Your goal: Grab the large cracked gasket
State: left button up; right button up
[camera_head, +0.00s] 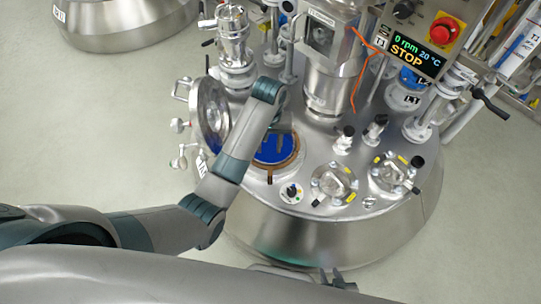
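A brown, ring-shaped gasket (293,163) lies around the rim of the round open port on the steel reactor lid, with blue showing inside the ring. A small brown tab (270,178) sticks out at its near edge. No crack can be made out at this size. My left arm reaches in from the left, and my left gripper (281,143) is over the far part of the port. Its wrist and fingers hide part of the ring; whether it touches the gasket cannot be told. My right gripper (331,279) is low at the bottom edge, in front of the reactor, with its fingers apart and empty.
The open round hatch cover (211,115) stands left of the port. A steel column (327,75) with an orange cable rises behind it. Two clamped glass ports (333,183) and several valves sit to the right. A control box (425,40) reads STOP.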

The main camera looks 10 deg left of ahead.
pick_arm(q)
jog(key=shift+f, duration=0.1)
send_over(270, 176)
jog(key=w, duration=0.1)
jog(key=f, duration=1.2)
jog(key=shift+a, duration=0.25)
jog(key=shift+f, duration=0.15)
jog(key=f, duration=0.3)
jog(key=shift+s+d+f, duration=0.2)
jog(key=shift+d+f, duration=0.05)
jog(key=shift+f, duration=0.7)
grip_shut()
